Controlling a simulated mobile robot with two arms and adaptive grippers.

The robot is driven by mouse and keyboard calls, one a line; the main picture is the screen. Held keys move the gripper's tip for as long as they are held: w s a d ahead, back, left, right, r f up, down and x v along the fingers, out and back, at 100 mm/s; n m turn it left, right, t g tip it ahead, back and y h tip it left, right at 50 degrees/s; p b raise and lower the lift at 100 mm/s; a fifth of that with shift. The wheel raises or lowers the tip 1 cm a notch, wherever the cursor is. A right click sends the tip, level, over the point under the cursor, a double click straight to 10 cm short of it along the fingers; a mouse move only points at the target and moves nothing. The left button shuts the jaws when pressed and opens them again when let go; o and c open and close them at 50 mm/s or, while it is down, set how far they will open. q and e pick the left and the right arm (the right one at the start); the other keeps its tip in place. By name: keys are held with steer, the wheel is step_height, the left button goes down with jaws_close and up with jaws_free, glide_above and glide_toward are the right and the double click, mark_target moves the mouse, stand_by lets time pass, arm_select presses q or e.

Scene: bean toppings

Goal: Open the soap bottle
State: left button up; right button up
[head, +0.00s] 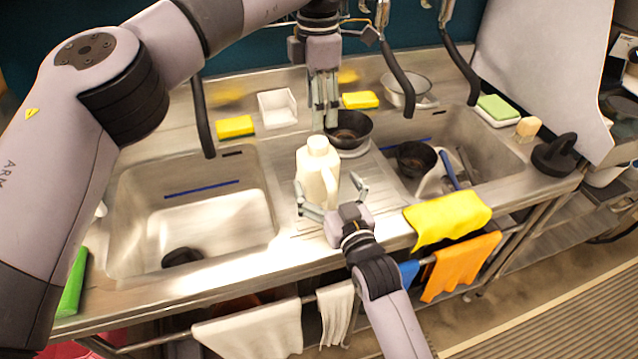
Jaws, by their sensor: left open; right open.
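The soap bottle (312,178) is a cream-white jug with a cap (318,145) on top. It stands upright on the steel drainboard between the two sinks. My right gripper (331,196) is open in front of the bottle, with one finger on each side of its lower body. I cannot tell whether the fingers touch it. My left gripper (325,118) points down above and just behind the cap, apart from it as far as I can see. Its fingers look narrow but open, and nothing shows between them.
A dark bowl (349,131) stands behind the bottle. The left sink (215,215) is mostly empty; the right sink (490,150) holds a pan and utensils. Yellow sponges (235,126) and a white holder (277,109) line the back. A yellow cloth (447,218) hangs over the front edge.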

arm_select(q)
steer(key=shift+w, duration=0.15)
arm_select(e)
steer(key=shift+x, duration=1.5)
steer(key=shift+s, duration=0.1)
